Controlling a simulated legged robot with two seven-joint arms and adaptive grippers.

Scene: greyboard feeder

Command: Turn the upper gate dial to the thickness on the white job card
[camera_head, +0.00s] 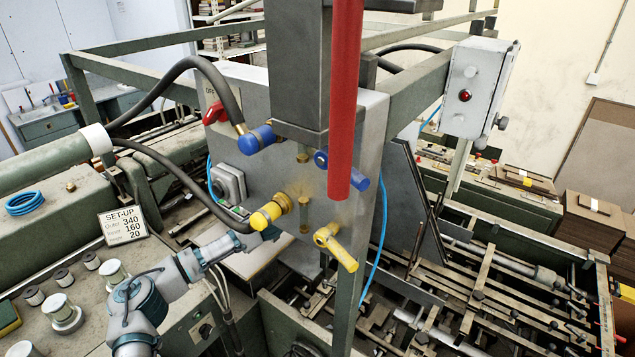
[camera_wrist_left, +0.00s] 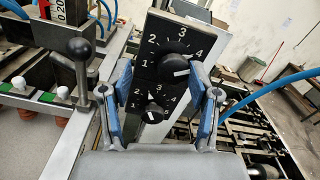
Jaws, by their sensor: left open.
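A black dial plate (camera_wrist_left: 196,30) fills the middle of the left wrist view, with scales marked 1 to 4. The upper dial (camera_wrist_left: 174,68) is a round black knob whose white mark lies toward the lower right, past the 4 side. The lower dial (camera_wrist_left: 153,112) is a smaller black knob. My left gripper (camera_wrist_left: 168,84) is open, its blue-padded fingers either side of the plate, with nothing held; contact with either dial cannot be told. In the head view, the white card (camera_head: 124,224) reads SET-UP, 340, 160 and 20; its row labels are hard to read. My right gripper is out of view.
Yellow (camera_head: 270,212) and blue (camera_head: 256,139) valve handles and a thick red bar (camera_head: 344,100) stand near my left arm. Dark hoses cross above it. In the wrist view, a black-ball lever (camera_wrist_left: 79,50) stands left of the gripper and blue tubing (camera_wrist_left: 270,92) runs at right.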

